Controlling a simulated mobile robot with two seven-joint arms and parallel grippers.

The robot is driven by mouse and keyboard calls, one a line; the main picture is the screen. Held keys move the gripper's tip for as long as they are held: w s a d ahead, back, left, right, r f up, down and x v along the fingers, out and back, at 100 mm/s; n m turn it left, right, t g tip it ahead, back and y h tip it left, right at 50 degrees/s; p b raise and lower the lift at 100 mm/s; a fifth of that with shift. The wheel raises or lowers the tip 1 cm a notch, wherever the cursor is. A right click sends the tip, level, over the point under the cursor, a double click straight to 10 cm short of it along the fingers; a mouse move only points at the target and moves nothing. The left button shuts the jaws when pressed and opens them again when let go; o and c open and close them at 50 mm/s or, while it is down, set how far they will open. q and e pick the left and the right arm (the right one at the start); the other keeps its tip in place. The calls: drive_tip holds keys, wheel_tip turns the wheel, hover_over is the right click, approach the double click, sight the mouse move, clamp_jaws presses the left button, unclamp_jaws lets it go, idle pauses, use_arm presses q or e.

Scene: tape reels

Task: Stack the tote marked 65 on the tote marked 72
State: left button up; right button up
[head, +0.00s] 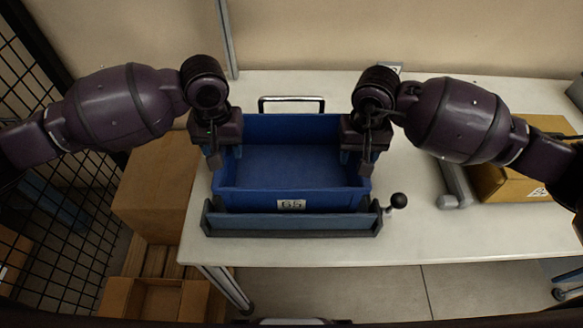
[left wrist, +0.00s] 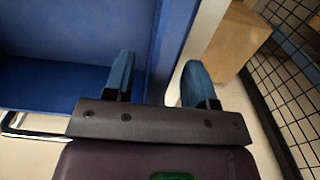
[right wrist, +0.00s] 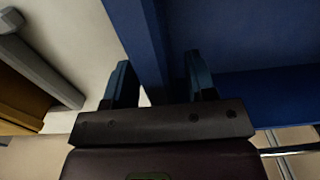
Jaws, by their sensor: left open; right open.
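The blue tote marked 65 (head: 290,168) sits open-topped and empty at the middle of the table, its number label facing front. My left gripper (head: 225,158) is open at its left wall; in the left wrist view its fingers (left wrist: 160,82) are on either side of that wall (left wrist: 172,45). My right gripper (head: 359,162) is open at the right wall; in the right wrist view its fingers (right wrist: 160,82) are on either side of that wall (right wrist: 140,35). I cannot make out a tote marked 72 in any view.
A blue bar with dark ends and a black-knobbed lever (head: 398,200) lies across the tote's front. A metal handle (head: 292,99) stands behind it. A cardboard box (head: 510,185) is at the right. Brown boxes (head: 158,190) and a mesh fence (head: 60,190) are left of the table.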

use_arm(q)
drive_tip(key=shift+f, duration=0.15)
use_arm(e)
drive_tip(key=shift+f, duration=0.2)
use_arm(q)
clamp_jaws()
use_arm(e)
clamp_jaws()
